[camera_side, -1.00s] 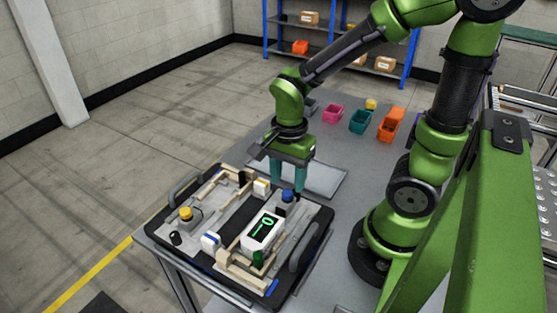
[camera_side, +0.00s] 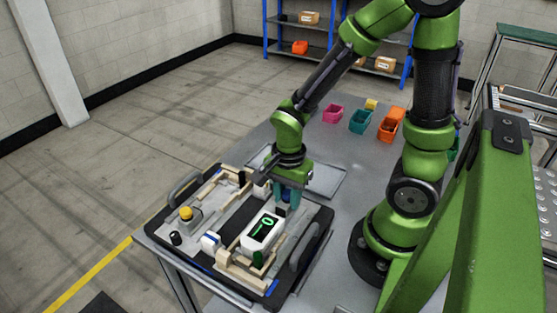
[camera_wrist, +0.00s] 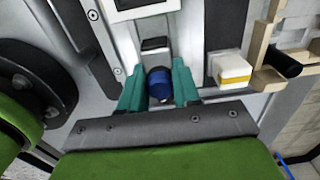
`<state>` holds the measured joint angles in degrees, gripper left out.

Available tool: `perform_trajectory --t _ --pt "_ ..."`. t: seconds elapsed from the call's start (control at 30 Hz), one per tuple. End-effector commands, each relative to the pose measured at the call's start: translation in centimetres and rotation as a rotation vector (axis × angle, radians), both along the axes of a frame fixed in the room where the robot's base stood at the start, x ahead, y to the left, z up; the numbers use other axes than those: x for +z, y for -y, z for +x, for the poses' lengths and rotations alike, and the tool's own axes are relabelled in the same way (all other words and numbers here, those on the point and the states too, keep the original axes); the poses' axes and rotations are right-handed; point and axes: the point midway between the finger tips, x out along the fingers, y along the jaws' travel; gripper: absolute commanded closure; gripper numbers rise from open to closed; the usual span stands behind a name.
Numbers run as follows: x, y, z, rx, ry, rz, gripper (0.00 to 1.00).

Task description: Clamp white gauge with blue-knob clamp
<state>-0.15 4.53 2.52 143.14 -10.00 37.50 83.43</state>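The white gauge (camera_side: 250,244), with a green symbol on its dark face, sits in the wooden-railed fixture on the pallet. Its edge shows at the top of the wrist view (camera_wrist: 118,16). The blue-knob clamp (camera_wrist: 158,84) stands just behind the gauge in the side view. My gripper (camera_wrist: 160,78) is lowered over it, with one teal finger on each side of the blue knob. The fingers lie very close to the knob; whether they press on it is not clear. In the side view the fingers (camera_side: 290,194) mostly hide the knob.
A yellow-knob clamp (camera_side: 186,214) stands at the pallet's left. A white block with a blue stripe (camera_side: 210,241) and one with a yellow stripe (camera_wrist: 232,70) sit in other fixtures. The black pallet has raised handles (camera_side: 303,246). Coloured bins (camera_side: 359,121) stand farther back.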

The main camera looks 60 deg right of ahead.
Motion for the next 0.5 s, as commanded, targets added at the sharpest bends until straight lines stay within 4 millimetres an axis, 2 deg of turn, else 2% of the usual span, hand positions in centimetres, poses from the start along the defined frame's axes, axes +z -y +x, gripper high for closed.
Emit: perform_trajectory --t 0.03,0.17,0.5 --pt "0.02 0.00 0.01 0.000 0.000 0.000 0.77" --pt "0.02 0.00 0.01 0.000 0.000 0.000 0.95" --pt "0.04 -0.16 0.01 0.001 0.000 0.000 0.95"
